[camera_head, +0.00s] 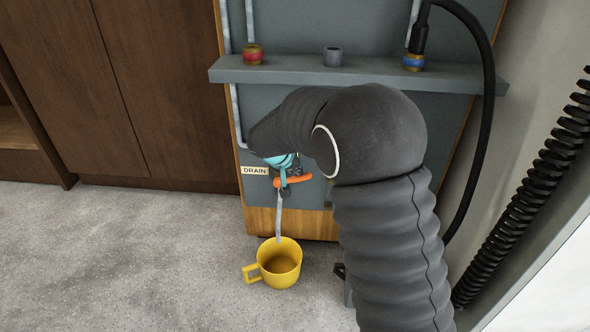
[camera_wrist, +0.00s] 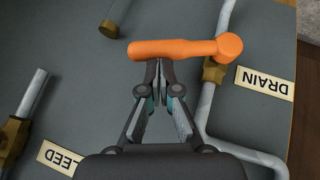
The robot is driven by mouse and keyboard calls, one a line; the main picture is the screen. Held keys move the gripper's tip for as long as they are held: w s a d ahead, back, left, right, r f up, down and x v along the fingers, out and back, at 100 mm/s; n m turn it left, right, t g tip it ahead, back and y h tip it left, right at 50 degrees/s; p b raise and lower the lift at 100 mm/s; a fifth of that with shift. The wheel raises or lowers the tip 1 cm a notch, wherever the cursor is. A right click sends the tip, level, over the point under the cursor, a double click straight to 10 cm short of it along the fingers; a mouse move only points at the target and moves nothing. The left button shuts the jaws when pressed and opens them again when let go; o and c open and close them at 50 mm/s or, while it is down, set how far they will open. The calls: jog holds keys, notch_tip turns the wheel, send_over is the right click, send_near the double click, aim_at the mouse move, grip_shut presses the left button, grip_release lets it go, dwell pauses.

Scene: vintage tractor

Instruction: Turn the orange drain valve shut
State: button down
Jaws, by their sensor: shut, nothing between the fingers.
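The orange drain valve handle (camera_head: 293,181) sits low on the grey panel, beside the DRAIN label (camera_head: 254,171). In the head view it looks roughly level. In the wrist view the handle (camera_wrist: 180,50) lies across the picture, with its thick round end at the right near the grey pipe (camera_wrist: 212,98). My gripper (camera_wrist: 160,64) is shut and empty. Its fingertips are at the handle's edge, left of its middle; I cannot tell whether they touch. In the head view my arm hides part of the gripper and panel.
A yellow cup (camera_head: 279,262) stands on the floor below the valve. A pale vertical strip, pipe or water, reaches down to it. A grey shelf (camera_head: 300,72) with red, grey and blue fittings crosses the panel above. A black hose hangs at the right.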

aim_at(303, 176)
jog(key=shift+d+f+y+b, duration=0.3)
jog(key=shift+f+b, duration=0.15)
jog(key=shift+d+f+y, duration=0.1)
jog(key=shift+d+y, duration=0.1)
jog(key=shift+y, duration=0.2)
jog(key=shift+d+f+m+y+p, duration=0.15)
jog(key=shift+m+y, duration=0.15)
jog(key=shift+y, duration=0.2)
jog(key=shift+d+f+m+y+p, duration=0.15)
jog(key=shift+m+y, duration=0.15)
jog(key=shift+y, duration=0.2)
jog(key=shift+d+f+b, duration=0.15)
jog(key=shift+f+b, duration=0.25)
jog(key=shift+b, duration=0.4)
